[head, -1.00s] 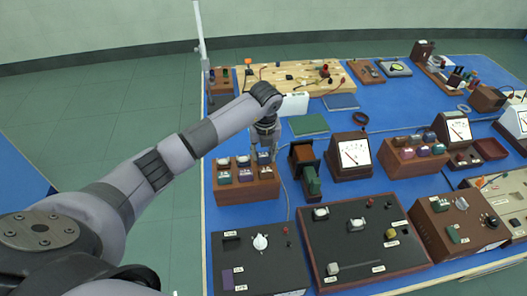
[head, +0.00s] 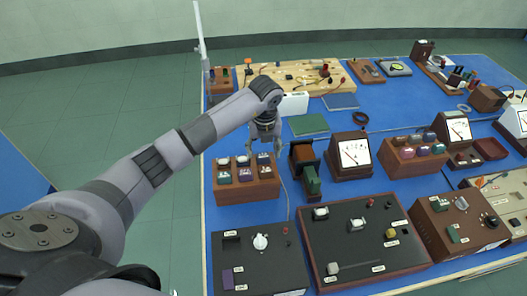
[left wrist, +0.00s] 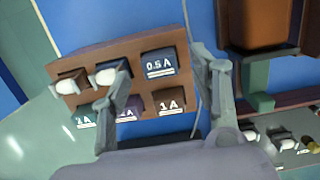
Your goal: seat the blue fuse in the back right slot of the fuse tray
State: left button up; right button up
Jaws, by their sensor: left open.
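The fuse tray (head: 247,193) is a brown wooden block with two rows of fuses, left of the table's middle. The blue fuse (left wrist: 160,64), labelled 0.5 A, stands at its back right slot. It looks level, but its base is hidden, so I cannot tell its depth. A brown 1 A fuse (left wrist: 170,102) is in front of it; a dark fuse with a white top (left wrist: 112,74) is to its left. My left gripper (head: 265,146) is open and empty above the back right of the tray, its fingers apart. My right gripper is not in view.
A brown stand with a green block (head: 311,180) is close to the tray's right. A black panel (head: 255,265) lies in front. A second fuse block (head: 413,162) and a meter (head: 352,158) stand farther right. A green book (head: 307,125) lies behind.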

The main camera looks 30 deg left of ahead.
pick_arm(q)
notch_tip(320, 180, up, 10)
jog(key=s, duration=0.1)
jog(key=shift+d+r, duration=0.2)
jog(key=shift+d, duration=0.2)
jog(key=shift+f, duration=0.1)
